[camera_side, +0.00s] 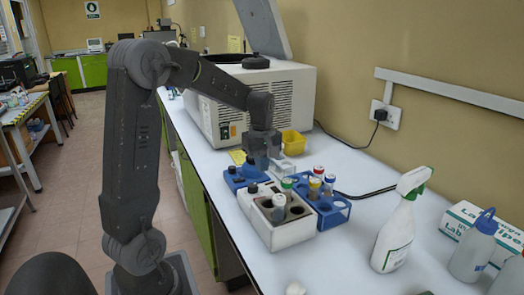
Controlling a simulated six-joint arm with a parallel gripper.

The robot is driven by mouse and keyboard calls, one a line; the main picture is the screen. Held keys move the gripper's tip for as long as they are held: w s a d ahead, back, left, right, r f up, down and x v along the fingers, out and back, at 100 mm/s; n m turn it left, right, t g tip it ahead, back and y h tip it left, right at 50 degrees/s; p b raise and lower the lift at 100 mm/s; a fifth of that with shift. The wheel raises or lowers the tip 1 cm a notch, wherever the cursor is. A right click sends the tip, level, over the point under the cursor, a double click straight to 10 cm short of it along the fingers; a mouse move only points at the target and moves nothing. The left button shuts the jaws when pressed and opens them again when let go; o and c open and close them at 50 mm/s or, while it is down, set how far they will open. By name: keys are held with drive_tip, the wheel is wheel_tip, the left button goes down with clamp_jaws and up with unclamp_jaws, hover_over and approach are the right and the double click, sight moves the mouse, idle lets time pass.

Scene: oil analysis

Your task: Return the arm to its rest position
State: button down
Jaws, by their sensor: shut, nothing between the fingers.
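My gripper (262,160) is at the end of the dark grey arm, pointing down over the bench. It is shut, with no object visible in it. It hangs just above or behind a blue device (243,178), and I cannot tell the exact gap. A blue rack (334,213) beside the block holds several capped tubes.
A white centrifuge-like machine (300,97) with its lid raised stands behind the gripper. A yellow container (293,142) is beside it. At right are a spray bottle (397,228), a wash bottle (472,251) and a wipes box (464,217). The front bench (335,268) is mostly clear.

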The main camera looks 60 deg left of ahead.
drive_tip(key=s+d+r+m+t, duration=0.1)
drive_tip(key=s+d+r+m, duration=0.3)
drive_tip(key=d, duration=0.3)
drive_tip(key=s+d+r+m+t, duration=0.2)
drive_tip(key=d+r+m, duration=0.25)
drive_tip(key=d, duration=0.25)
drive_tip(key=s+d+f+m+t, duration=0.1)
drive_tip(key=s+d+m+t, duration=0.1)
drive_tip(key=s+d+m, duration=0.5)
drive_tip(key=shift+s+d+f+m, duration=0.35)
drive_tip(key=shift+s+m, duration=0.15)
drive_tip(key=shift+m, duration=0.75)
drive_tip(key=c, duration=1.8)
unclamp_jaws()
drive_tip(key=shift+c, duration=0.2)
